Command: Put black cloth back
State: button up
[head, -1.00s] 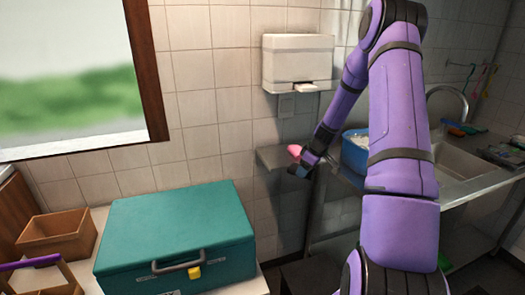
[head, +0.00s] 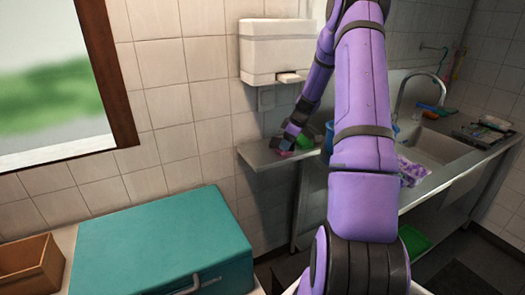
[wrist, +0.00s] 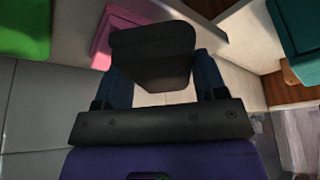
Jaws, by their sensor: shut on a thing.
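The black cloth (wrist: 152,55) shows in the wrist view as a dark, flat, folded block between the blue fingers of my gripper. My gripper (head: 287,143) is shut on it. In the head view, my gripper is over the small metal shelf (head: 256,156) below the white wall dispenser, and the cloth is hard to make out there. A pink thing (wrist: 113,30) lies just beyond the black cloth in the wrist view, with a green thing (wrist: 28,28) to its left. I cannot tell whether the black cloth touches the shelf or the pink thing.
A white dispenser (head: 287,50) hangs on the tiled wall above the shelf. The sink counter (head: 440,185) is at the right, with a purple patterned cloth (head: 411,172) at its edge. A teal case (head: 165,245) and a brown box (head: 28,268) stand at lower left.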

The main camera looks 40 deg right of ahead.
send_over(261, 156)
jog(key=shift+s+d+f, duration=0.3)
jog(key=shift+f, duration=0.25)
jog(key=shift+s+f, duration=0.1)
jog(key=shift+f, duration=1.55)
jog(key=shift+f, duration=0.1)
jog(key=o, duration=1)
